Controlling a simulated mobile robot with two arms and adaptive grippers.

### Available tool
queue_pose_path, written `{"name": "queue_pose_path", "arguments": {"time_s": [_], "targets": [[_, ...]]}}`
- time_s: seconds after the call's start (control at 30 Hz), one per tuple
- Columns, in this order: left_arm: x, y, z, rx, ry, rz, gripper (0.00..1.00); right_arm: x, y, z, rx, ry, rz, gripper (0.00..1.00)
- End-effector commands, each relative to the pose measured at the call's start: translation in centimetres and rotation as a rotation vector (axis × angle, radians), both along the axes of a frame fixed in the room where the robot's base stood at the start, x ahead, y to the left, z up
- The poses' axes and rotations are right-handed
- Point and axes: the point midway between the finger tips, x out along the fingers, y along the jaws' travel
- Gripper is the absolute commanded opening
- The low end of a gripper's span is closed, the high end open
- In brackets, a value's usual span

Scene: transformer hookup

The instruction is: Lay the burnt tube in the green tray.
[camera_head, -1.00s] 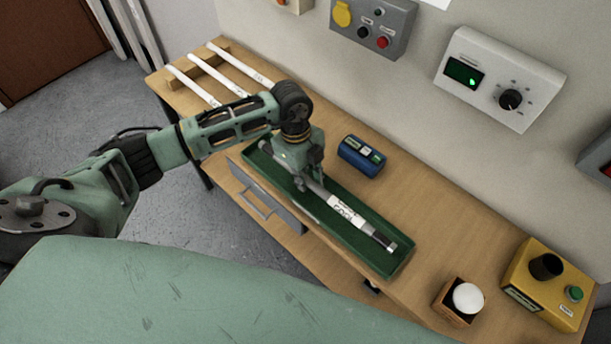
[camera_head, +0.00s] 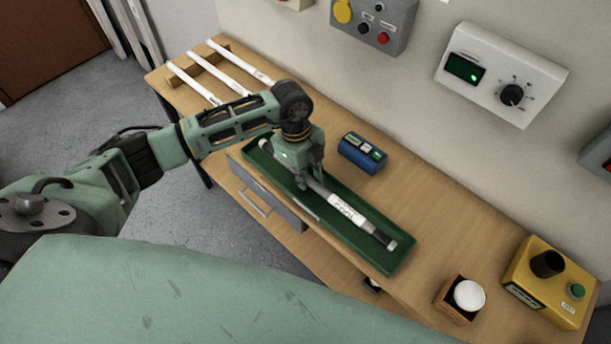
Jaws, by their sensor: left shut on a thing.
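The burnt tube (camera_head: 346,212) is a white tube with a label and a darkened end, lying lengthwise within the outline of the green tray (camera_head: 395,262). My left gripper (camera_head: 306,183) points down over the tray and is shut on the tube near its middle. The gripper covers part of the tube. I cannot tell whether the tube touches the tray floor. My right gripper is not in view.
Several white tubes (camera_head: 235,72) lie on a wooden rack at the bench's far left. A blue box (camera_head: 362,153) stands close behind the tray. A wooden box with a white dome (camera_head: 468,296) and a yellow tester (camera_head: 546,280) stand at right.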

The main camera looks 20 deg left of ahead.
Motion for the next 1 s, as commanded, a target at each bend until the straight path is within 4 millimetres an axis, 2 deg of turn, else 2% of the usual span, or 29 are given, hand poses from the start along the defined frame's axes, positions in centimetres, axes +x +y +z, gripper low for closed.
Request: {"name": "queue_pose_path", "arguments": {"time_s": [0.03, 0.33, 0.67, 0.7, 0.97, 1.0], "targets": [[-0.3, 0.0, -0.6, 0.002, 0.01, -0.002, 0.0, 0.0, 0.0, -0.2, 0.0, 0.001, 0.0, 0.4], [-0.7, 0.0, -1.6, 0.005, 0.019, -0.002, 0.0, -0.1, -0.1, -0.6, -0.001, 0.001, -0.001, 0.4], [-0.8, 0.1, -1.8, 0.007, 0.024, -0.001, 0.0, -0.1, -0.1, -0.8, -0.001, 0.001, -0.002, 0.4], [-0.8, 0.1, -1.8, 0.007, 0.025, 0.0, 0.18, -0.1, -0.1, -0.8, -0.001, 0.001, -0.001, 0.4], [-0.8, 0.2, -1.8, 0.008, 0.025, 0.0, 0.41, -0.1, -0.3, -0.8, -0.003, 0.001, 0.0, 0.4], [-0.8, 0.2, -1.8, 0.009, 0.025, -0.001, 0.41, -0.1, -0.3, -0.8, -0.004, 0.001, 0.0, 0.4]]}}
